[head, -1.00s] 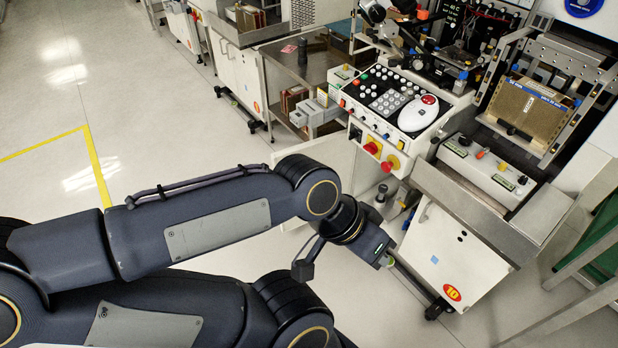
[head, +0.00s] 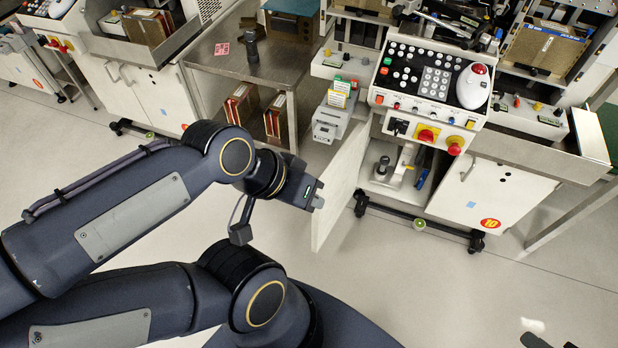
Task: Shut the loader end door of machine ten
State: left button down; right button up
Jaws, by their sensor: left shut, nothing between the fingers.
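Machine ten, marked by a red and yellow "10" label (head: 490,223), stands at the right of the head view. Its left cabinet door (head: 340,190) is swung open, jutting toward me nearly edge-on. The open compartment (head: 402,172) shows behind it, with a pale fixture and small tools inside. The right cabinet door (head: 505,192) is shut. My left gripper (head: 316,203) is shut and empty. It appears just left of the open door, on its outer side; whether it touches the panel I cannot tell. My right gripper is not in view.
A control panel (head: 435,85) with knobs and red buttons overhangs the compartment. Castors (head: 477,241) stick out at the machine's foot. The floor in front is clear.

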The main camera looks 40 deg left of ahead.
aim_at(340, 178)
jog(key=j+z, duration=0.15)
jog(key=j, duration=0.7)
jog(key=k+j+z, duration=0.15)
jog(key=j, duration=0.7)
jog(key=j+z, duration=0.1)
jog(key=j, duration=0.8)
jog(key=u, duration=0.85)
